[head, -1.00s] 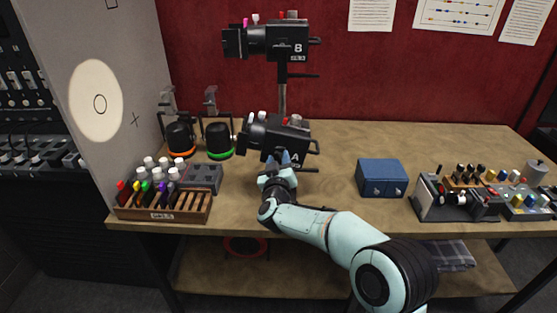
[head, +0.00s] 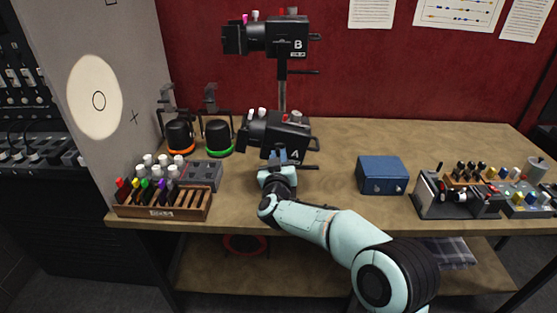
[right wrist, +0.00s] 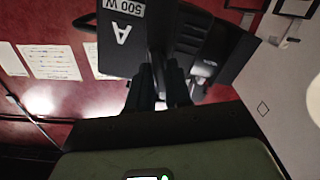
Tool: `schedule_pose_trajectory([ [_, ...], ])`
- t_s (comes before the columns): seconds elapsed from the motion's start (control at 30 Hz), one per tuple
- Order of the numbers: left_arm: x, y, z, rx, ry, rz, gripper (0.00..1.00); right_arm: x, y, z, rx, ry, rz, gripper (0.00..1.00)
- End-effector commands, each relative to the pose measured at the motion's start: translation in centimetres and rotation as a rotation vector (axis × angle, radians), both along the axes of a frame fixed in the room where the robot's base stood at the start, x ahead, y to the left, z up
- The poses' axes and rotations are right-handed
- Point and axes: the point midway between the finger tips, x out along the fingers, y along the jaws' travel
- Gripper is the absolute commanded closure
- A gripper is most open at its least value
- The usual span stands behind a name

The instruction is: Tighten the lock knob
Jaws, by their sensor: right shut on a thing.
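Lamp A (head: 268,132), a black spotlight on the post, stands at the middle of the bench. My right gripper (head: 281,156) is at its underside by the A label, with its fingers pointing up. In the right wrist view the two dark fingers of the right gripper (right wrist: 160,78) are close together below the lamp's side plate (right wrist: 123,35), marked A and 500 W. They are shut on a small part there, which fits the lock knob. The knob itself is hidden between the fingers, so its angle cannot be told. My left gripper is out of view.
Lamp B (head: 275,37) is higher on the same post (head: 282,95). Left are a wooden rack (head: 163,203) with coloured pieces and two black round devices (head: 218,136). A blue box (head: 382,176) and a control panel (head: 458,200) stand right. The bench between is clear.

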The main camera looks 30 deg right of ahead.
Motion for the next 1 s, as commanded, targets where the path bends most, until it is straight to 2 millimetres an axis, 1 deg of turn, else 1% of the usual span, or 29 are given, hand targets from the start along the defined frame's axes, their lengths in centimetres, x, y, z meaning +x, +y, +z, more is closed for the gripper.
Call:
schedule_pose_trajectory([
  [0.03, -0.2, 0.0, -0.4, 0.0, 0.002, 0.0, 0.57, 0.0, 0.0, -0.1, 0.032, -0.021, 0.0, 1.0],
  [1.0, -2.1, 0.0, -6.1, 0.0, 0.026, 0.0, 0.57, -0.3, -0.4, -0.3, 0.813, -0.5, 0.001, 1.0],
])
